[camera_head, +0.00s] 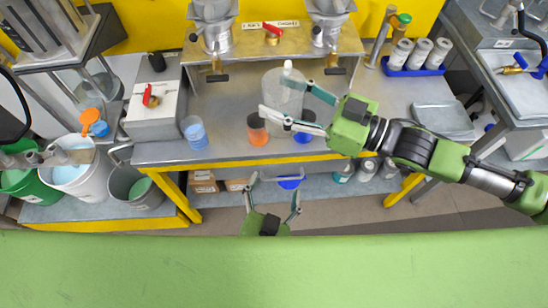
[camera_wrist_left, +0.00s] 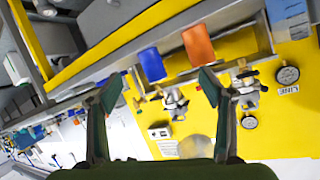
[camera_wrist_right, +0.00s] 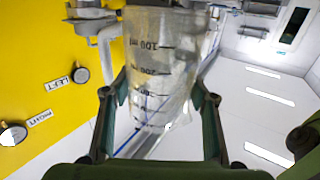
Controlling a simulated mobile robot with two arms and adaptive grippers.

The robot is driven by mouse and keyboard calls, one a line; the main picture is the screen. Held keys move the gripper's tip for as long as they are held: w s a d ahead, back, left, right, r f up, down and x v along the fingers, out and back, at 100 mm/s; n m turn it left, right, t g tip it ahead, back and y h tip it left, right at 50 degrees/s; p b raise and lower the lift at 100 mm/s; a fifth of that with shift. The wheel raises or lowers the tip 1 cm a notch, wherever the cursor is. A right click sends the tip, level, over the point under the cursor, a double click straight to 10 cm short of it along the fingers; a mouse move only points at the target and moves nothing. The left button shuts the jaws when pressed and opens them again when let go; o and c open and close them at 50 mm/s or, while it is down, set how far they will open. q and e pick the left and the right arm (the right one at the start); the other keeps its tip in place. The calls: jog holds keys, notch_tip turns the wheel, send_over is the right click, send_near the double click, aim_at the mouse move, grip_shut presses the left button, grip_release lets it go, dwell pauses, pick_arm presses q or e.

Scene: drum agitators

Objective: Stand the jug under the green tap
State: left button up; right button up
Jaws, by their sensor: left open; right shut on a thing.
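The jug (camera_head: 284,94) is clear with millilitre marks. In the head view it is over the steel bench, in front of the raised back shelf. My right gripper (camera_head: 275,92) is shut around its sides; the jug (camera_wrist_right: 160,70) fills the space between the fingers in the right wrist view. I cannot tell whether its base touches the bench. What looks like the green tap (camera_head: 403,19) is a green part beside a slanted pipe, to the right of the jug. My left gripper (camera_head: 273,189) is open and empty, in front of the bench edge.
A blue cup (camera_head: 194,131), an orange cup (camera_head: 257,129) and another blue cup (camera_head: 304,127) stand near the bench's front. A red-handled tap (camera_head: 271,31) is on the back shelf. A blue rack (camera_head: 412,69) holds grey containers. A metal tray (camera_head: 443,119) lies right.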

pick_arm(q)
notch_tip(320, 180, up, 10)
jog(key=s+d+n+t, duration=0.1)
jog(key=n+t, duration=0.3)
send_near(285, 97)
jog(key=s, duration=0.5)
jog(key=w, duration=0.7)
jog(key=w+d, duration=0.1)
jog(key=w, duration=0.3)
jog(key=shift+w+f, duration=0.2)
jog(key=shift+f, duration=0.05)
jog(key=c, duration=1.2)
jog(key=shift+c, duration=0.2)
pick_arm(e)
jog(key=o, duration=1.2)
